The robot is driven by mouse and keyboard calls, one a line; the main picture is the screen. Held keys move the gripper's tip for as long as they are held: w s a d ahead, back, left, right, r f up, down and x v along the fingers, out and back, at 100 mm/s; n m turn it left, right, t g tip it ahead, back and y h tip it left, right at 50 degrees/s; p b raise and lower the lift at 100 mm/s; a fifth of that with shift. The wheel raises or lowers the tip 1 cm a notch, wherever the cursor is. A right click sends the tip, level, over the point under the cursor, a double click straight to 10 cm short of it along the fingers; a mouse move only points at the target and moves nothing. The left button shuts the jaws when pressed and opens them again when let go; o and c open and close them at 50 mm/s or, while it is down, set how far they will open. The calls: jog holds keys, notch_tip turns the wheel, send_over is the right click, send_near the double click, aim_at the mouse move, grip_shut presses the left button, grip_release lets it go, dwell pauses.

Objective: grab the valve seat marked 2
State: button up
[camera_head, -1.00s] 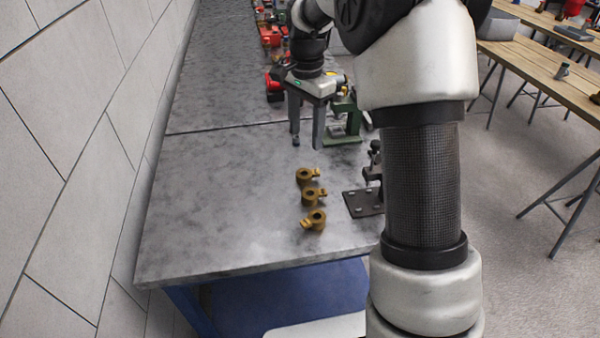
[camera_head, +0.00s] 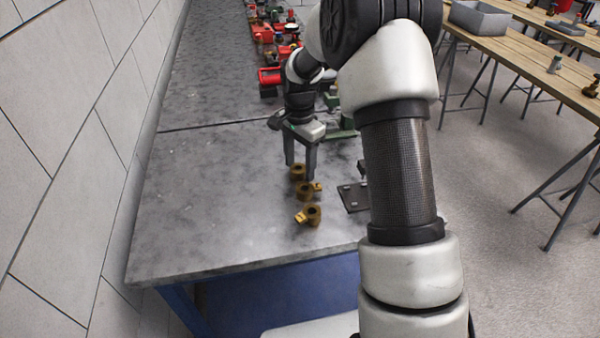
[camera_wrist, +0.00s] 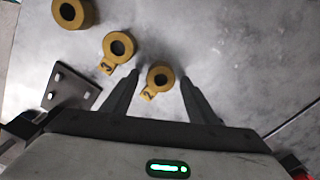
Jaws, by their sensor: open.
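Three brass ring-shaped valve seats with side tags stand in a row on the grey bench. The farthest, valve seat 2 (camera_head: 298,173), lies between my fingers in the wrist view (camera_wrist: 161,77); its tag looks like a 2. My gripper (camera_head: 300,169) is open and points down at this seat, with a finger on each side as seen from the wrist (camera_wrist: 159,77). I cannot tell whether the fingertips are level with it or still above. The middle seat (camera_head: 305,193) has a tag that looks like a 3 (camera_wrist: 118,46). The nearest seat (camera_head: 313,215) shows no readable mark.
A dark metal plate with bolts (camera_head: 354,197) sits right of the seats, partly behind my arm; it also shows in the wrist view (camera_wrist: 70,87). Red and green equipment stands farther along the bench. Bare bench lies left of the seats, up to the wall.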

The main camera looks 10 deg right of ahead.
grip_shut()
dwell(0.3)
